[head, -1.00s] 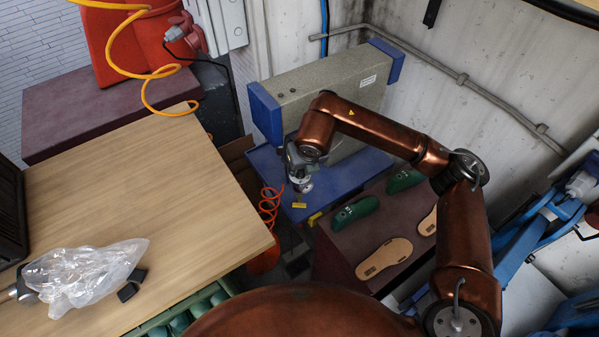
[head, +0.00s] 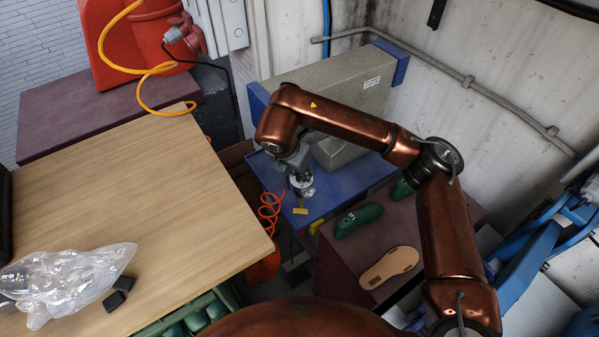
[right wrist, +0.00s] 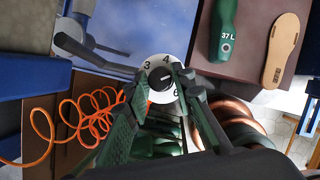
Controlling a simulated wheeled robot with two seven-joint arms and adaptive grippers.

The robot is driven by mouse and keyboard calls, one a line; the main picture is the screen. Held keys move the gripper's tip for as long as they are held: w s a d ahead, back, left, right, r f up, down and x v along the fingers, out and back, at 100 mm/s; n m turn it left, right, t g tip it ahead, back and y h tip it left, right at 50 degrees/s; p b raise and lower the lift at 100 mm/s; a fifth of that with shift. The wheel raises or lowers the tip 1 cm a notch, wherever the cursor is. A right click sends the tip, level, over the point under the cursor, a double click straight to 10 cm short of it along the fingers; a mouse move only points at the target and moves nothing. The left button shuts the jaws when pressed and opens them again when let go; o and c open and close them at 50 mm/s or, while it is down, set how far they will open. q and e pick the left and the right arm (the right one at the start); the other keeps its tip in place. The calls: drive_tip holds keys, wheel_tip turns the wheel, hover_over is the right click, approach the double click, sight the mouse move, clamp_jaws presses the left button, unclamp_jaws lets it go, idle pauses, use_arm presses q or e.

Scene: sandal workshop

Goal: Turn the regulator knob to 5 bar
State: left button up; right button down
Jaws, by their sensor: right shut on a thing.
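The regulator knob (right wrist: 157,91) shows in the right wrist view as a small round pale dial with dark numerals around its face. The 3 and 4 are readable at its top; a digit at the lower right looks like a 6, and part of the scale is hidden by a finger. A dark mark lies at its middle; I cannot tell its exact reading. My right gripper (right wrist: 158,84) is shut on the knob, one finger on each side. In the head view my right gripper (head: 302,186) reaches down at the regulator, above a yellow tag (head: 300,211). My left gripper is out of view.
A blue machine table (head: 345,190) lies beside the gripper. A coiled orange-red hose (head: 270,208) hangs to its left. A maroon bench (head: 345,262) on the right bears green lasts (head: 358,220) and a tan sole (head: 390,267). A wooden table (head: 130,190) with a plastic bag (head: 65,280) stands left.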

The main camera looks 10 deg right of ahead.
drive_tip(key=shift+s+f+m, duration=0.1)
drive_tip(key=shift+f+m, duration=0.05)
drive_tip(key=shift+m, duration=0.25)
drive_tip(key=c, duration=1.9)
unclamp_jaws()
drive_tip(key=shift+c, duration=0.2)
drive_tip(key=shift+o, duration=1.4)
drive_tip(key=v, duration=1.2)
drive_tip(key=shift+a, duration=0.1)
